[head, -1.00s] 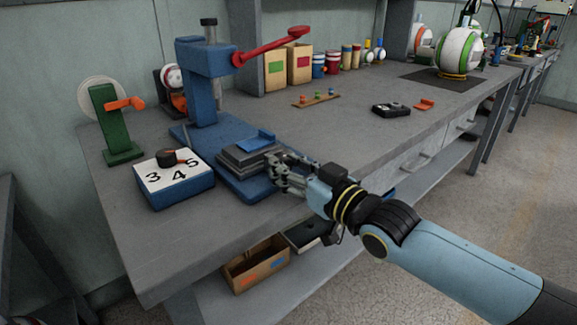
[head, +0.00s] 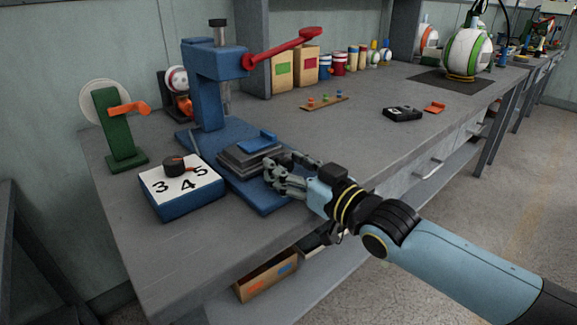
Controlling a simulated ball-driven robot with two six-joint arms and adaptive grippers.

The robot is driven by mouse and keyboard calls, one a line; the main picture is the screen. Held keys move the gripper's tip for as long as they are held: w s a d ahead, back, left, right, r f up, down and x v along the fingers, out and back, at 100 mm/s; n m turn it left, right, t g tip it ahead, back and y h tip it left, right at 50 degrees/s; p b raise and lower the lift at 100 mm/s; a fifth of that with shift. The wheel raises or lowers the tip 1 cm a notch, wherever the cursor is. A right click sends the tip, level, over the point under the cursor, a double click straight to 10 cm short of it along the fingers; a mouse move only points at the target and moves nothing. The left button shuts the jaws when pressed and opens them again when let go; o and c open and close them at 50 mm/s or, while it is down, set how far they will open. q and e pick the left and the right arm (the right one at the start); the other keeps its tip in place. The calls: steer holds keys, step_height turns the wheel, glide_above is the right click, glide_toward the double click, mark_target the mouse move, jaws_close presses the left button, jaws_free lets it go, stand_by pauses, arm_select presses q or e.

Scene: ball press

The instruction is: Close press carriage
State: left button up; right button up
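The blue press (head: 208,92) stands on the bench with its red lever (head: 285,45) raised out to the right. Its carriage (head: 248,158), a dark grey stepped block with a blue piece on top, sits on the blue base (head: 268,202) in front of the column. A bare stretch of base shows in front of the carriage. My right gripper (head: 270,171) is at the carriage's front right side, its fingers spread apart and holding nothing. The fingertips are at or very close to the block; contact is hard to tell. My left gripper is not in view.
A blue box with a numbered dial (head: 182,188) stands left of the base. A green stand with an orange handle (head: 118,125) is behind it. Tan boxes (head: 293,70) and a black device (head: 402,114) lie farther right. The bench's front edge runs below my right arm.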

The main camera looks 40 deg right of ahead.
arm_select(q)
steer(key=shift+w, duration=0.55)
arm_select(e)
steer(key=s, duration=1.2)
steer(key=shift+d, duration=0.45)
